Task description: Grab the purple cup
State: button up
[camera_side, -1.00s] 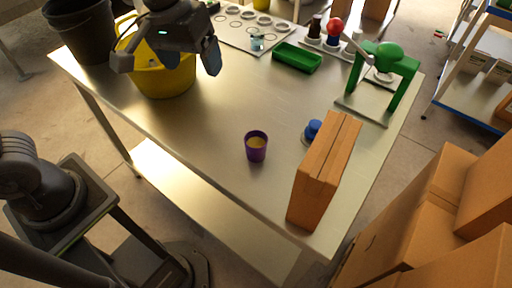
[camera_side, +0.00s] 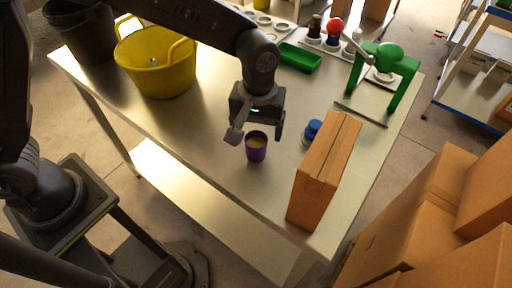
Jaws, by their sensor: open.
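The purple cup (camera_side: 256,150) stands upright on the metal table (camera_side: 200,150) near its front edge, with something yellowish inside. My gripper (camera_side: 257,136) is open and points down at the cup. One finger shows to the left of the cup's rim and the other to its right. I cannot tell whether the fingers touch the cup or how far they reach down beside it.
A cardboard box (camera_side: 322,175) stands right of the cup, with a blue object (camera_side: 312,130) behind it. A yellow tub (camera_side: 155,68) stands back left. A green tray (camera_side: 299,57) and a green press (camera_side: 384,70) are at the back right. Table left of the cup is clear.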

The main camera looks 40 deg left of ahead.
aim_at(256, 144)
jog(key=shift+s+f, duration=0.2)
jog(key=shift+f, duration=2.7)
jog(key=shift+c, duration=0.4)
jog(key=c, duration=1)
jog(key=shift+o, duration=0.2)
jog(key=shift+r, duration=0.15)
